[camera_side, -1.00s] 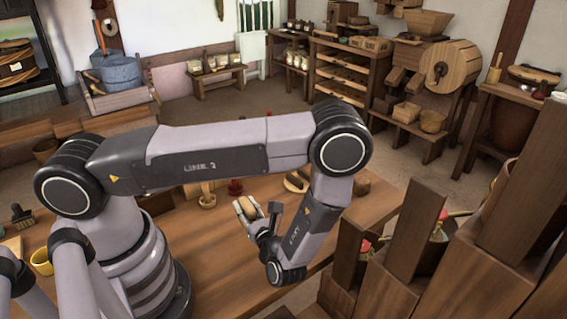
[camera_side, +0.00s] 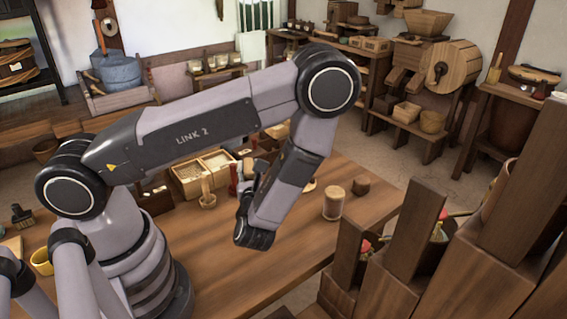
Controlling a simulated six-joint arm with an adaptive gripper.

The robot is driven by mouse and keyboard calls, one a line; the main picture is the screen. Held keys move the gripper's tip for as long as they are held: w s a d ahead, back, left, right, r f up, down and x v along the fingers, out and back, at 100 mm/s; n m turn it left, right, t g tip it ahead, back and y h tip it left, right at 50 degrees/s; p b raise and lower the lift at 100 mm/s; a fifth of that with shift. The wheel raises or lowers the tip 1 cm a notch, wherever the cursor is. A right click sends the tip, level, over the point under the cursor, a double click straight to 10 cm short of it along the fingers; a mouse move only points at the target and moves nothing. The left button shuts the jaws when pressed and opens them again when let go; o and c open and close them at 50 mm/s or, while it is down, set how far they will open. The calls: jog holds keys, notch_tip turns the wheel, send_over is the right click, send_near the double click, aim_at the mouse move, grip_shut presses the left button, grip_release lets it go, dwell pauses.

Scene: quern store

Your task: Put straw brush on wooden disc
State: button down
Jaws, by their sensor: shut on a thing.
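My gripper (camera_side: 258,168) is over the far part of the table, mostly behind my own wrist. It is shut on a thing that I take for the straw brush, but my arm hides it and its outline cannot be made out. A pale round piece that may be the wooden disc (camera_side: 309,186) shows just right of my wrist on the table, partly covered by my arm. My gripper appears left of it in the picture; the gap between them cannot be judged.
Left of my gripper are a dark red stand (camera_side: 234,180), a wooden peg on a round base (camera_side: 207,192) and a compartment box (camera_side: 198,172). A pale cylinder (camera_side: 333,204) and a brown block (camera_side: 360,186) stand right. The front table (camera_side: 225,255) is clear.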

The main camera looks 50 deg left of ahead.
jog(key=w+a+r+m+t+h, duration=0.3)
jog(key=w+a+r+t, duration=0.1)
jog(key=w, duration=0.4)
jog(key=shift+w+a+f, duration=0.6)
jog(key=shift+w+f, duration=1.6)
jog(key=shift+w, duration=0.15)
jog(key=shift+w+a+f, duration=0.55)
jog(key=shift+w+f, duration=1.7)
jog(key=shift+w, duration=0.05)
jog(key=shift+w+a+f, duration=0.6)
jog(key=shift+w+f, duration=1.6)
jog(key=shift+w, duration=0.15)
jog(key=shift+f, duration=0.15)
jog(key=shift+f, duration=0.35)
jog(key=shift+f, duration=0.1)
jog(key=c, duration=0.9)
grip_release()
